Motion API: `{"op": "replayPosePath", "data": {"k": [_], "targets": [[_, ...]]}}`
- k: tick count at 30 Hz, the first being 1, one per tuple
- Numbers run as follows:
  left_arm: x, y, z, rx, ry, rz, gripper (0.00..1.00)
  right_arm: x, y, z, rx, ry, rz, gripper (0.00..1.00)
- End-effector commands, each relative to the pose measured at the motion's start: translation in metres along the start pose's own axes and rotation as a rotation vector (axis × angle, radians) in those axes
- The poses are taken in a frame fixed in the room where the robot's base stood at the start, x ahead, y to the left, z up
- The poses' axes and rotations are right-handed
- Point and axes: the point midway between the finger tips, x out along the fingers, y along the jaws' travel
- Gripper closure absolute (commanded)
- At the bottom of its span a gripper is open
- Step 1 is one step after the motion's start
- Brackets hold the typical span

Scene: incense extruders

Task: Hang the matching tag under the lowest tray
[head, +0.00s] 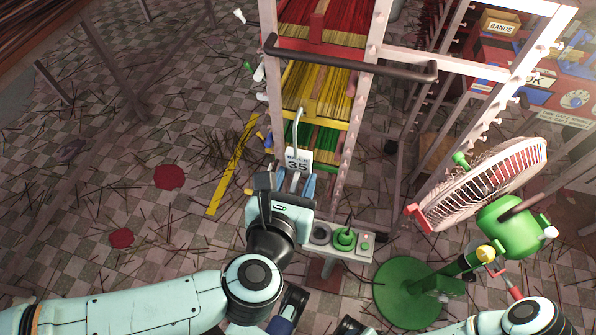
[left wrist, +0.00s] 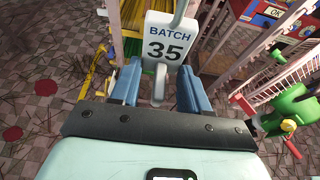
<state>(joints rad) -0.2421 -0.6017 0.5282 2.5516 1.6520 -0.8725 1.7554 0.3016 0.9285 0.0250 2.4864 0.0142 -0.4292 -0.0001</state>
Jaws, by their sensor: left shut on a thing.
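My left gripper (head: 293,182) is shut on a white batch tag (head: 298,160) marked 35. The left wrist view shows the tag (left wrist: 170,30) upright, reading "BATCH 35", with its lower stem between the two blue fingers (left wrist: 158,88). A pale curved hook rises from the tag's top. The rack holds stacked trays of coloured sticks: red, yellow (head: 320,88), and green (head: 326,138) lowest in view. In the head view the tag overlaps the lower front of the green tray; I cannot tell whether they touch.
A dark handle bar (head: 350,62) crosses the rack's front. A fan (head: 485,185) with a round green base (head: 410,292) stands to the right. Loose sticks and a yellow strip (head: 232,165) lie on the checkered floor.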

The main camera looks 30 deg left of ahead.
Motion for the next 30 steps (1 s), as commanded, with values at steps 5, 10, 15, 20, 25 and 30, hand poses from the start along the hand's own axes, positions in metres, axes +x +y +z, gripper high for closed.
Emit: {"op": "replayPosePath", "data": {"k": [5,10,15,20,25,30], "targets": [[-0.013,0.000,-0.007,-0.001,-0.002,-0.003,0.85,0.009,0.003,-0.001,0.001,-0.003,0.001,0.42],[-0.026,0.000,-0.011,0.000,-0.003,-0.002,0.85,0.013,0.004,-0.001,0.001,-0.004,0.001,0.42],[-0.036,0.000,-0.016,0.000,-0.001,-0.001,0.85,0.017,0.005,-0.001,0.002,-0.005,0.002,0.42],[-0.039,0.000,-0.018,0.001,0.002,-0.001,0.85,0.018,0.006,-0.002,0.002,-0.004,0.003,0.42],[-0.039,0.000,-0.018,0.001,0.002,-0.001,0.85,0.018,0.007,-0.002,0.002,-0.004,0.004,0.42],[-0.038,0.000,-0.018,0.001,0.002,-0.001,0.85,0.018,0.007,-0.002,0.003,-0.003,0.005,0.42]]}}
